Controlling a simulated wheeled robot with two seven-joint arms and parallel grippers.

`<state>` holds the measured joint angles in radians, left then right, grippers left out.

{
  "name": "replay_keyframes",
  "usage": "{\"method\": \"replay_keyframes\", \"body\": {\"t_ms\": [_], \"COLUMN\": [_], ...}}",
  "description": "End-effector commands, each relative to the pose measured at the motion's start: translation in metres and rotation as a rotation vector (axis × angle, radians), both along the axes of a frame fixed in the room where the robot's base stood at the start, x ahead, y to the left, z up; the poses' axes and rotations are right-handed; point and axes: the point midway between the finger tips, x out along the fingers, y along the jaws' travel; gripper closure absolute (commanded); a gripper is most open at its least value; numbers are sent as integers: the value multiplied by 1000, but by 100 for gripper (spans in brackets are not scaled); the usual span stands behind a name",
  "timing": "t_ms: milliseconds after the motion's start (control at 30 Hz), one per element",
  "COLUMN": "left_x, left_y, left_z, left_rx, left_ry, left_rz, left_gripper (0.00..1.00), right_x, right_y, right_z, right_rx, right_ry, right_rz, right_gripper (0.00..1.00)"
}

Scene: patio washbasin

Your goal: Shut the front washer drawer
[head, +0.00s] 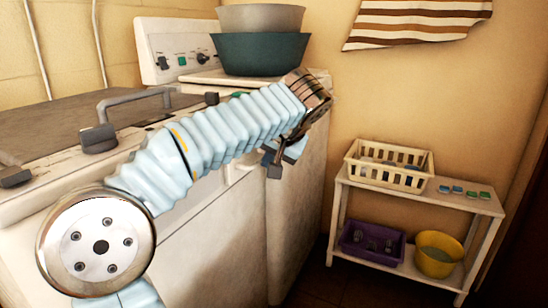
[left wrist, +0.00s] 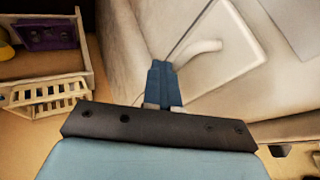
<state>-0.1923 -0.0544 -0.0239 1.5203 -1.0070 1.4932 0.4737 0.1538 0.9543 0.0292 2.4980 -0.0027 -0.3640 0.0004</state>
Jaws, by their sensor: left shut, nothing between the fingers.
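My left gripper (head: 275,165) is at the end of the arm that crosses the head view, beside the front of the white washer (head: 235,225). Its fingers (left wrist: 161,76) are shut together and empty in the left wrist view. Just past the fingertips, a pale drawer front (left wrist: 225,45) with a curved handle (left wrist: 200,50) shows on the machine's face. A dark line runs along one edge of it; I cannot tell how far it stands out. In the head view my arm hides most of it. My right gripper is not in view.
A teal tub (head: 260,54) with a grey basin (head: 260,18) in it stands on the machine top. A white shelf (head: 470,203) to the right holds a cream basket (head: 388,178), a purple crate (head: 372,243) and a yellow bucket (head: 438,254). Floor shows between machine and shelf.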

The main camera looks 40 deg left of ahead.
Motion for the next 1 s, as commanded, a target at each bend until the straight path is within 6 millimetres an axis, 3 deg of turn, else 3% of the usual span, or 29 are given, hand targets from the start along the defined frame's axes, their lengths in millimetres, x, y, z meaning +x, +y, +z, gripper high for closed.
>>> {"method": "replay_keyframes", "body": {"t_ms": [167, 633, 800, 1000], "left_x": [-4, -32, -37, -39], "left_y": [-5, -71, -81, -83], "left_z": [11, 93, 105, 107], "left_rx": [4, 2, 2, 2], "left_ry": [0, -2, -2, -1], "left_rz": [8, -2, -2, -1], "left_gripper": [100, 100, 100, 100], "right_x": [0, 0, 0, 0], "right_y": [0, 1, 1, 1], "right_z": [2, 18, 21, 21], "right_rx": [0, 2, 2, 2], "right_ry": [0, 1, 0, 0], "right_rz": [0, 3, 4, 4], "right_gripper": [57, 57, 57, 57]}}
